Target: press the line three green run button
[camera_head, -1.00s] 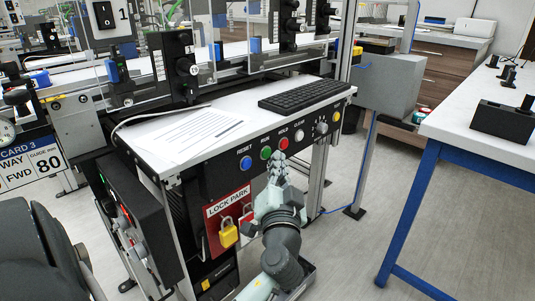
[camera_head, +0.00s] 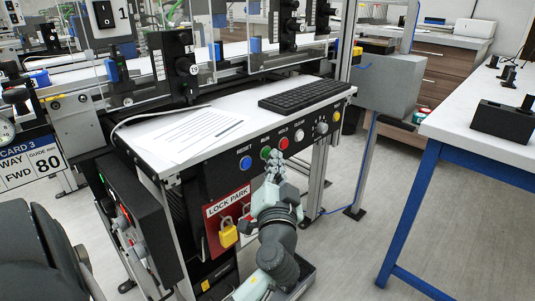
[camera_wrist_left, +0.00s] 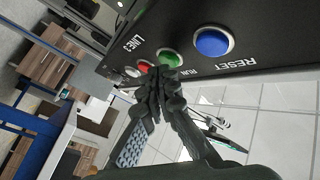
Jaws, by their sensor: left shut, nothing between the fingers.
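The green run button (camera_head: 265,153) is on the black front panel of the desk, between the blue reset button (camera_head: 245,162) and the red hold button (camera_head: 283,143). In the left wrist view the green button (camera_wrist_left: 169,57) sits above the word RUN, on a panel marked LINE 3. My left gripper (camera_head: 274,157) is shut and empty, its fingertips just right of and below the green button in the head view. In the wrist view the fingertips (camera_wrist_left: 158,77) overlap the button's lower edge. I cannot tell whether they touch it. My right gripper is not in view.
A white clear button (camera_head: 299,137) and a knob (camera_head: 321,128) continue the row to the right. A red lock park board (camera_head: 214,220) with a yellow padlock (camera_head: 228,233) is below. A keyboard (camera_head: 304,94) lies on the desk. A blue-legged table (camera_head: 480,165) stands at right.

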